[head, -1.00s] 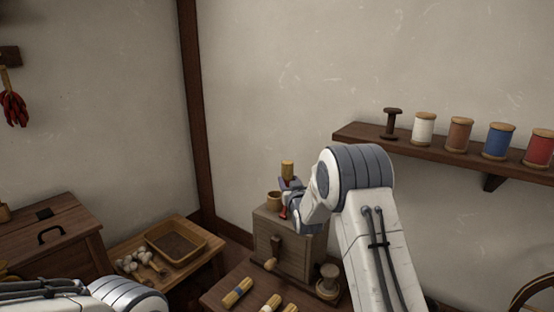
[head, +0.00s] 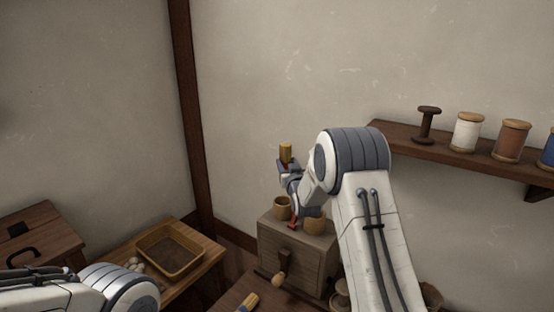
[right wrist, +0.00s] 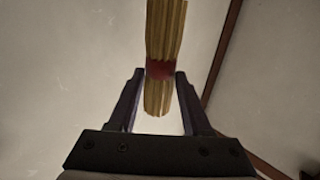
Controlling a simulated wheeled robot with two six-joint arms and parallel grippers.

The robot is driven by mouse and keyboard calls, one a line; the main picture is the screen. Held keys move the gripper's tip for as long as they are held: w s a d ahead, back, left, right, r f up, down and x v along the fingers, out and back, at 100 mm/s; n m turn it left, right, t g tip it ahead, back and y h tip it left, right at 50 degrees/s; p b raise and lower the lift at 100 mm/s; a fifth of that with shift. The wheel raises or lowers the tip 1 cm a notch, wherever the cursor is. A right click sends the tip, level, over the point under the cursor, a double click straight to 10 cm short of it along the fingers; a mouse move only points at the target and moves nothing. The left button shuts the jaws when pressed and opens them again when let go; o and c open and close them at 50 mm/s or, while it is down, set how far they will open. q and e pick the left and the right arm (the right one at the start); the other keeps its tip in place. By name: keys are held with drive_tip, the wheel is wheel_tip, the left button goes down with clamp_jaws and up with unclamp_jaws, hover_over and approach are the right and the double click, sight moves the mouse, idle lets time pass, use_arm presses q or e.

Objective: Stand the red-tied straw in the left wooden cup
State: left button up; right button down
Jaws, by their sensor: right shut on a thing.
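My right gripper (head: 284,168) is shut on the red-tied straw (head: 286,151) and holds it upright above the wooden box. In the right wrist view the straw (right wrist: 163,100) stands between the fingers (right wrist: 160,80), with its red tie at the fingertips. The left wooden cup (head: 282,208) stands on the box top, below the straw and apart from it. A second wooden cup (head: 315,223) stands to its right, partly hidden by my right arm. My left gripper is out of view; only part of my left arm shows at lower left.
The wooden box (head: 292,250) has a crank handle in front. A small red thing (head: 293,222) lies between the cups. A blue-tied straw (head: 248,302) lies on the table below. A tray (head: 170,252) is at left; a shelf with spools (head: 467,132) is at right.

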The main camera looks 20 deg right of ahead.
drive_tip(key=shift+w+a+f+b, duration=0.25)
drive_tip(key=shift+a+f+b, duration=0.1)
drive_tip(key=shift+f, duration=0.2)
use_arm(q)
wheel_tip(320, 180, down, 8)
drive_tip(key=b, duration=0.7)
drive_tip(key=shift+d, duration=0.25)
use_arm(e)
wheel_tip(320, 180, down, 10)
drive_tip(key=shift+f, duration=0.15)
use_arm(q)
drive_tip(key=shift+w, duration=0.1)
use_arm(e)
drive_tip(key=shift+d, duration=0.1)
drive_tip(key=shift+c, duration=1.3)
unclamp_jaws()
